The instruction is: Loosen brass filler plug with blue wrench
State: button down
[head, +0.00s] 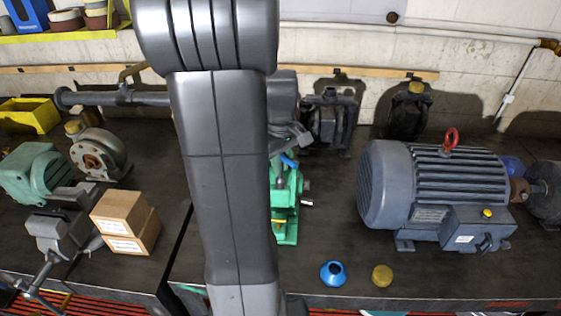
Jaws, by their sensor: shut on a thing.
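My arm crosses the middle of the head view, and my gripper (293,140) shows only partly at its right edge. It is shut on what looks like the blue wrench (289,161), of which a short blue piece shows just below it. A green machine (290,212) stands under the gripper, its left side hidden by my arm. A small yellow-orange part shows low on it; I cannot tell whether this is the brass filler plug. Whether the wrench touches a plug is hidden.
A large grey motor (435,190) with a red lifting eye stands to the right. A blue funnel-like piece (332,274) and a brass-coloured cap (382,275) lie near the bench's front edge. Cardboard boxes (125,220) and a vise (62,228) stand to the left.

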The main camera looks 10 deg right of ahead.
jog(key=n, duration=0.5)
jog(key=shift+r+n, duration=0.1)
jog(key=shift+n, duration=0.3)
jog(key=shift+m, duration=0.6)
jog(key=shift+r, duration=0.95)
jog(key=shift+r, duration=0.1)
jog(key=shift+r, duration=2.45)
